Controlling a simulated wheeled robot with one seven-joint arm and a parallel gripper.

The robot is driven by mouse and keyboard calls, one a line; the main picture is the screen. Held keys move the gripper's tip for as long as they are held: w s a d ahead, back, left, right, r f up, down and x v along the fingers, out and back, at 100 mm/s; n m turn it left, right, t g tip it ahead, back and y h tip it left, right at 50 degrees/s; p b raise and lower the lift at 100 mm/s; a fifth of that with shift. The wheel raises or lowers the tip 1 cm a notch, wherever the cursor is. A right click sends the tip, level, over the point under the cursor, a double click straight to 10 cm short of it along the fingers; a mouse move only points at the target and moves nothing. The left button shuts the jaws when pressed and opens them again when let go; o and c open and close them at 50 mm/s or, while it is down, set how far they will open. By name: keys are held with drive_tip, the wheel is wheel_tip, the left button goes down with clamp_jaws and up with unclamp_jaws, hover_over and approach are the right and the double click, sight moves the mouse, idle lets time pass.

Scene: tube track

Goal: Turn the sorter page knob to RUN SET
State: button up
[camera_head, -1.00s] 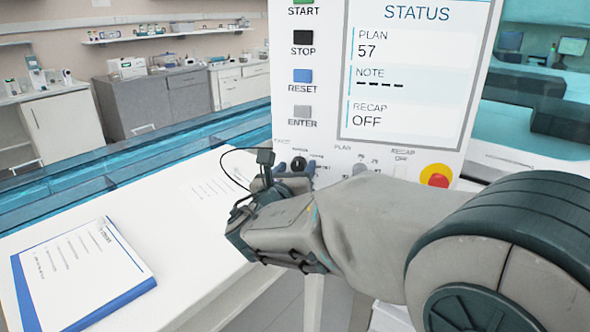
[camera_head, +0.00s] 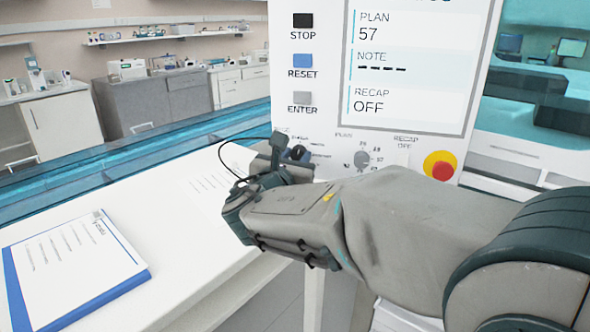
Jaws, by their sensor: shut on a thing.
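The sorter panel (camera_head: 322,110) stands upright in the middle, with a screen (camera_head: 412,65) reading PLAN 57, NOTE dashes and RECAP OFF. My gripper (camera_head: 287,160) is at the panel's lower left, its fingers shut on the dark page knob (camera_head: 298,153) there. The gripper covers part of this knob and its label, so the setting it points at cannot be read. A grey PLAN knob (camera_head: 362,158) sits to its right, apart from my gripper, with small markings around it.
A red button on a yellow base (camera_head: 440,166) is at the panel's lower right. STOP (camera_head: 303,20), RESET (camera_head: 303,61) and ENTER (camera_head: 303,98) buttons line its left side. A blue-edged document (camera_head: 70,262) lies on the white table (camera_head: 190,262).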

drive_tip(key=m+b, duration=0.2)
drive_tip(key=b, duration=0.1)
drive_tip(key=m+b, duration=0.2)
drive_tip(key=b, duration=0.1)
drive_tip(key=shift+d+f+m, duration=0.1)
drive_tip(key=shift+f+m, duration=0.2)
drive_tip(key=shift+f, duration=0.05)
drive_tip(key=m+b, duration=0.4)
drive_tip(key=b, duration=0.2)
drive_tip(key=m+y+b, duration=0.1)
drive_tip(key=m+b, duration=0.3)
drive_tip(key=b, duration=0.1)
drive_tip(key=shift+m, duration=0.3)
drive_tip(key=m+b, duration=0.2)
drive_tip(key=b, duration=0.1)
drive_tip(key=shift+r+m, duration=0.2)
drive_tip(key=shift+m, duration=0.2)
drive_tip(key=shift+r, duration=0.1)
drive_tip(key=o, duration=1)
drive_tip(key=shift+c, duration=0.2)
drive_tip(key=shift+s, duration=0.15)
